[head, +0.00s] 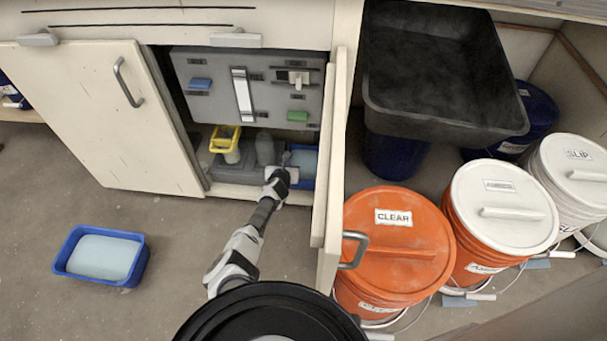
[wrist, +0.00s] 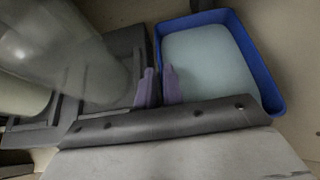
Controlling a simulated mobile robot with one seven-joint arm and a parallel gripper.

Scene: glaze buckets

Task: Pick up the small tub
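A small blue tub with a pale blue filling stands inside the open cabinet in the head view (head: 308,180). It fills the upper right of the wrist view (wrist: 279,98). My gripper (head: 287,160) reaches into the cabinet at the tub's left side. In the wrist view its two purple fingers (wrist: 160,86) are close together, one inside the tub and one outside, with the left wall between them. They look shut on that wall, though the contact itself is hard to see. The tub appears to rest on the cabinet floor. Its near side is hidden behind my gripper.
A similar blue tub (head: 67,248) lies on the open floor at left. A yellow container (head: 225,138) and a grey bottle (head: 265,149) stand left of my gripper. The cabinet door (head: 334,180) stands close on its right. Orange (head: 395,245) and white-lidded buckets (head: 503,210) are further right.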

